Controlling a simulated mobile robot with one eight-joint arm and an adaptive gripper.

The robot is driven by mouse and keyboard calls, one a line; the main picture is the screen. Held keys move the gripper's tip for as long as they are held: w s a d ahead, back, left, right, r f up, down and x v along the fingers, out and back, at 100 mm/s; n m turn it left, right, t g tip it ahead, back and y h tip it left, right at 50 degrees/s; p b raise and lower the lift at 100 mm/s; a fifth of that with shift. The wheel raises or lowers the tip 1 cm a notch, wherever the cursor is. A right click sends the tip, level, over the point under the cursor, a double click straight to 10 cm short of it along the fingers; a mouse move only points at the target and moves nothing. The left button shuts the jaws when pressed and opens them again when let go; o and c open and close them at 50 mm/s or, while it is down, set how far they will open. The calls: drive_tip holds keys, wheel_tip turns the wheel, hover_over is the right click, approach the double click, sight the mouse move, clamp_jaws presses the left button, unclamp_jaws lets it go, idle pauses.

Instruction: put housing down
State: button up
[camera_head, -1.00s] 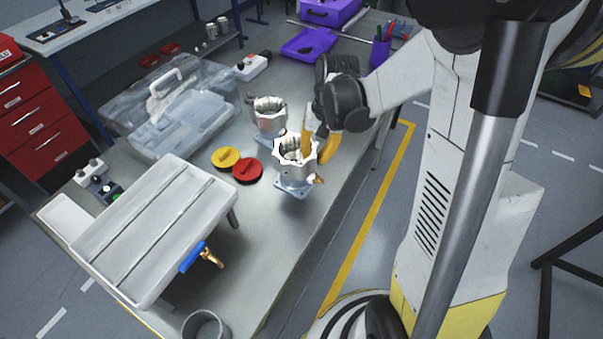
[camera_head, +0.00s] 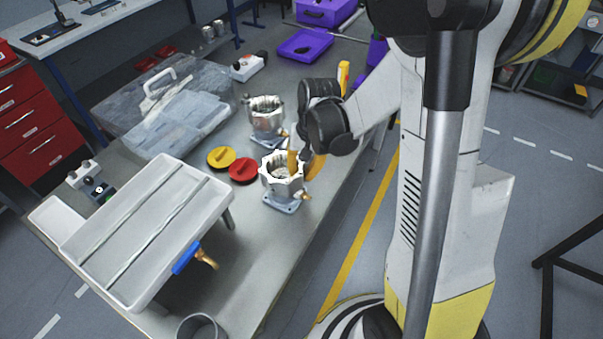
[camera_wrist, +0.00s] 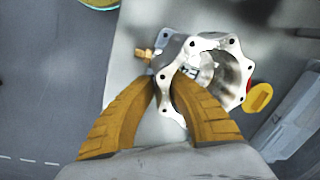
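The silver housing (camera_head: 282,178), with a scalloped top flange, square base and small brass fitting, is near the bench's right edge. My gripper (camera_head: 303,162) reaches it from behind and to the right. One yellow finger goes into the bore and the other is outside the wall. In the wrist view, my gripper (camera_wrist: 166,82) has its fingertips close together, closed on the wall of the housing (camera_wrist: 212,70). The housing looks about upright. I cannot tell if its base touches the bench. A second, similar housing (camera_head: 266,116) stands behind it.
A red cap (camera_head: 242,170) and a yellow cap (camera_head: 221,158) lie left of the housing. A clear case (camera_head: 185,115) is farther back. A white tray (camera_head: 150,225) stands front left. Bare bench (camera_head: 255,250) lies in front of the housing.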

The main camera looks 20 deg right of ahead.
drive_tip(key=o, duration=0.4)
drive_tip(key=shift+c, duration=0.2)
wheel_tip(320, 180, up, 11)
drive_tip(key=d+p, duration=0.1)
drive_tip(key=p, duration=0.3)
drive_tip(key=s+a+r+n+t, duration=0.2)
drive_tip(key=s+r+t, duration=0.1)
drive_tip(key=s+r, duration=0.2)
drive_tip(key=s+a+r+n+t+h, duration=0.1)
drive_tip(key=s+a+r+n+t, duration=0.1)
drive_tip(key=s+r, duration=0.3)
drive_tip(key=shift+s+a+r+n+t, duration=0.3)
drive_tip(key=shift+s+a+n+t, duration=0.1)
drive_tip(key=shift+s+a+t, duration=0.55)
drive_tip(key=shift+s+d, duration=0.1)
drive_tip(key=shift+d, duration=0.1)
